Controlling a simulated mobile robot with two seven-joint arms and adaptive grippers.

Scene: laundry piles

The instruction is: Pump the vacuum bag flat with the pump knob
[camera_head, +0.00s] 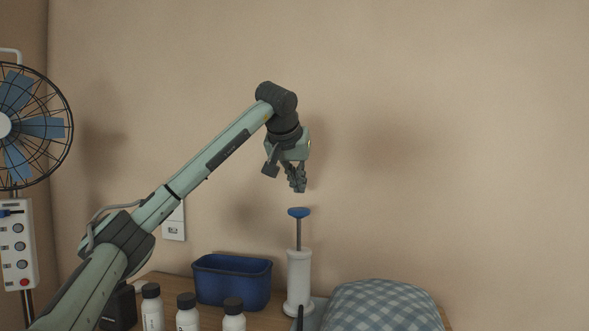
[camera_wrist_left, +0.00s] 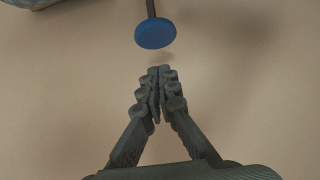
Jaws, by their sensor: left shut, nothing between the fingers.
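The pump is a white cylinder (camera_head: 299,277) standing upright on the table, with a grey rod rising from its top. A blue round pump knob (camera_head: 298,212) sits on the raised rod; it also shows in the left wrist view (camera_wrist_left: 155,34). My left gripper (camera_head: 299,190) is shut and empty, pointing down just above the knob with a small gap. Its fingertips (camera_wrist_left: 160,72) meet in the left wrist view, apart from the knob. A puffed blue-and-white checked bundle (camera_head: 378,304), likely the vacuum bag, lies right of the pump. Its lower part is cut off. My right gripper is not in view.
A blue bin (camera_head: 232,284) stands left of the pump on the wooden table (camera_head: 176,283). Several white bottles with dark caps (camera_head: 187,316) stand in front of it. A fan (camera_head: 22,128) and a switch panel (camera_head: 17,245) are at the far left.

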